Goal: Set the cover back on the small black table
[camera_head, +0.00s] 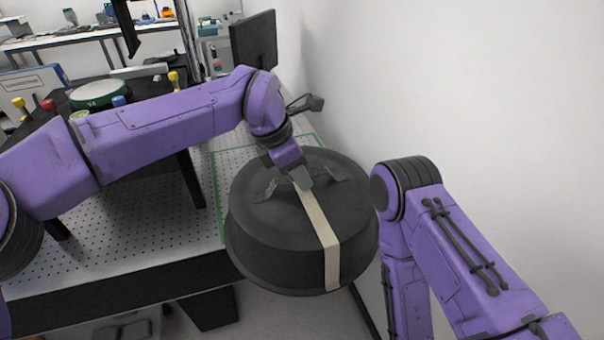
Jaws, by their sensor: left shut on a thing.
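The cover (275,225) is a round dark grey lid with a wider rim at its base and a pale strip running over its top and down its side. My left gripper (302,180) is at the handle on top of the cover and shut on it. The cover hangs at the right front corner of the perforated bench, partly beyond its edge. The small black table (187,178) stands on the bench at the left, partly hidden behind my left arm. My right arm comes in at the lower right; its gripper is out of view.
The perforated bench (130,235) carries a green outline (216,190) beside the cover. A green-rimmed disc marked V4 (100,94) and several coloured knobs are on the black table. A dark monitor (253,42) stands behind. A white wall bounds the right side.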

